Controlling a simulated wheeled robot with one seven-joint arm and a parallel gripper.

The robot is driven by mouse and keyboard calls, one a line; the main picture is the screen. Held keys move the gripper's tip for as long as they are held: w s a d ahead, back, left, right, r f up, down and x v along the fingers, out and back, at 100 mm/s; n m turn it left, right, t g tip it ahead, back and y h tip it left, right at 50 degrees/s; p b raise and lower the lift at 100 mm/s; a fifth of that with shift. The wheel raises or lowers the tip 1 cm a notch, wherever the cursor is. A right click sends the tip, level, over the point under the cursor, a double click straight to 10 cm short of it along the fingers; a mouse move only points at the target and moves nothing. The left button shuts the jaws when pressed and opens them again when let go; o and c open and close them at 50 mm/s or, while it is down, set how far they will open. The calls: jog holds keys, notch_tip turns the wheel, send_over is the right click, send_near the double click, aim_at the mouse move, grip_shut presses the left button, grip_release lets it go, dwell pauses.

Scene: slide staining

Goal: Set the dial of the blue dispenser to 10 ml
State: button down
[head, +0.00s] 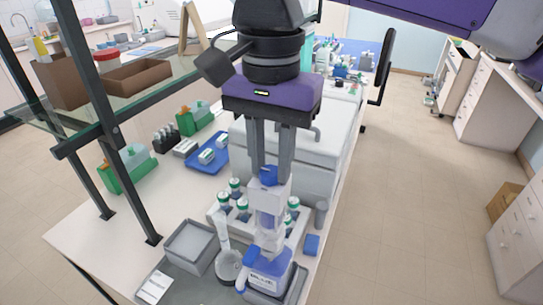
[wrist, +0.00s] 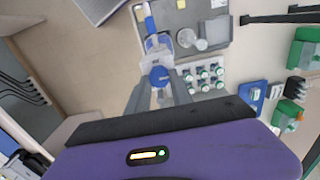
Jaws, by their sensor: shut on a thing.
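The blue dispenser (head: 270,215) has a white and clear upper body with a blue top (head: 268,174) and stands upright over a blue-and-white labelled base (head: 265,265). It also shows in the wrist view (wrist: 157,45), with its round blue end (wrist: 159,76) facing my camera. My gripper (head: 270,182) points down from above. Its two fingers are shut on the upper part of the dispenser, one on each side of the blue top; they also show in the wrist view (wrist: 161,84). The dial's scale and setting are too small to read.
A rack with several green-and-white capped bottles (head: 241,204) stands just behind the dispenser. A clear beaker (head: 229,266) and a grey bin (head: 188,246) stand to its left. A blue tray (head: 207,155) lies farther back. The glass shelf (head: 150,85) overhangs the bench's left side.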

aim_at(270, 169)
jog(key=shift+n, duration=0.3)
jog(key=c, duration=1.1)
grip_release()
jog(key=shift+r+b, duration=0.65)
jog(key=shift+r, duration=3.25)
